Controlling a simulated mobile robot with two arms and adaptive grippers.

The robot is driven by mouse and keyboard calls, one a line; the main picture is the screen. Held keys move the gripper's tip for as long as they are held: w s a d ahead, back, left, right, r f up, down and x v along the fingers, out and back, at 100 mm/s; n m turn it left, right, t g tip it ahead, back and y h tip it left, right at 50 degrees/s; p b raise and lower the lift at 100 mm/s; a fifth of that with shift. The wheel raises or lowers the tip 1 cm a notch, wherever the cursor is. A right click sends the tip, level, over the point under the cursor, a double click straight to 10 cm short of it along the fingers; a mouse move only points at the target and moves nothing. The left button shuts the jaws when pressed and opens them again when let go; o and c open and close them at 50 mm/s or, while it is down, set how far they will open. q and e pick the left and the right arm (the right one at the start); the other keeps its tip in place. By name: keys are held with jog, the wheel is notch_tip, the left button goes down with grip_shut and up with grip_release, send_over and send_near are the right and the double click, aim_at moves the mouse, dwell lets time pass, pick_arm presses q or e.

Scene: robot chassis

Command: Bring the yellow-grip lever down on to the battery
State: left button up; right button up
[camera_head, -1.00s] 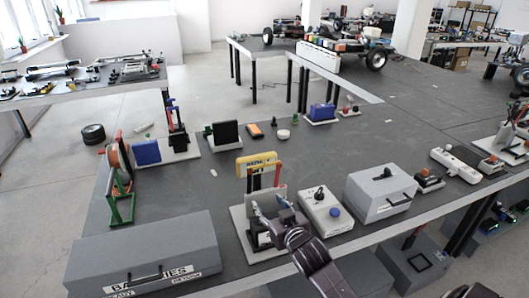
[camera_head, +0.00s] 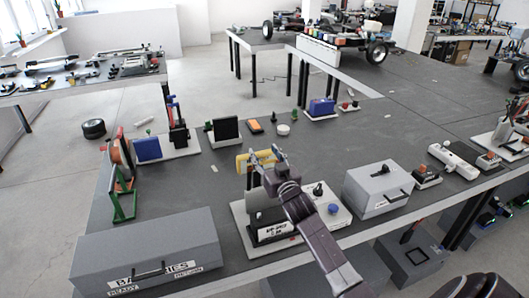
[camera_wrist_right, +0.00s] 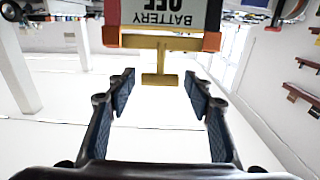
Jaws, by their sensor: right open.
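The yellow-grip lever (camera_head: 243,161) stands raised at the back of a pale base plate (camera_head: 240,213), partly hidden by my right gripper. In the right wrist view its yellow T-shaped grip (camera_wrist_right: 157,79) lies between and beyond the two fingers, below a panel (camera_wrist_right: 165,14) reading "BATTERY OFF" upside down. My right gripper (camera_head: 264,154) is open at the lever's upper end; the wrist view shows its spread fingers (camera_wrist_right: 158,100) with no clear contact. A black block with a white label (camera_head: 272,230), seemingly the battery, sits low on the plate. My left gripper is not in view.
A grey box (camera_head: 378,188) with a black handle stands right of the plate. A long grey box (camera_head: 150,250) labelled "BATTERIES" lies front left. A blue block (camera_head: 147,149) and a black screen (camera_head: 224,129) stand behind.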

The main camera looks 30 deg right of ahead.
jog(key=shift+w, duration=0.1)
grip_shut()
dwell(0.4)
